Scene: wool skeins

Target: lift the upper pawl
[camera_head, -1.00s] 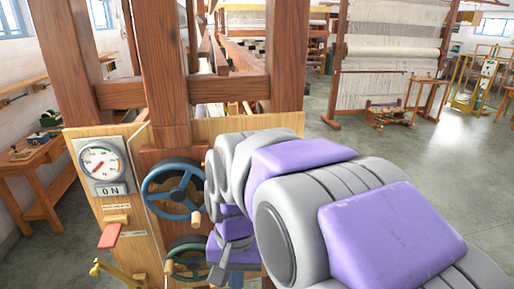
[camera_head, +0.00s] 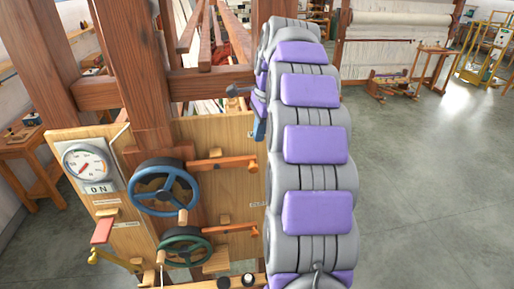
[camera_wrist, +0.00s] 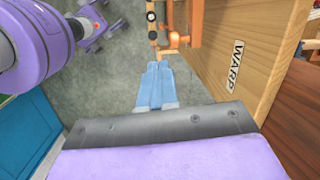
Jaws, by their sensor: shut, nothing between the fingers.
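The upper pawl (camera_head: 222,163) is an orange-brown wooden bar to the right of the blue handwheel (camera_head: 164,188), on the plywood panel. It lies about level, its right end close to my arm. A similar lower pawl (camera_head: 232,229) sits beside the green handwheel (camera_head: 185,247). My gripper's blue fingers (camera_wrist: 158,72) are together and empty in the wrist view, apart from the panel. In the head view the gripper (camera_head: 259,130) is mostly hidden by my arm, above and right of the upper pawl. Orange wooden parts (camera_wrist: 176,42) show beyond the fingertips; which pawl they belong to is unclear.
A WARP label (camera_wrist: 237,56) is on the panel beside the fingers. Open floor (camera_head: 425,190) lies to the right.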

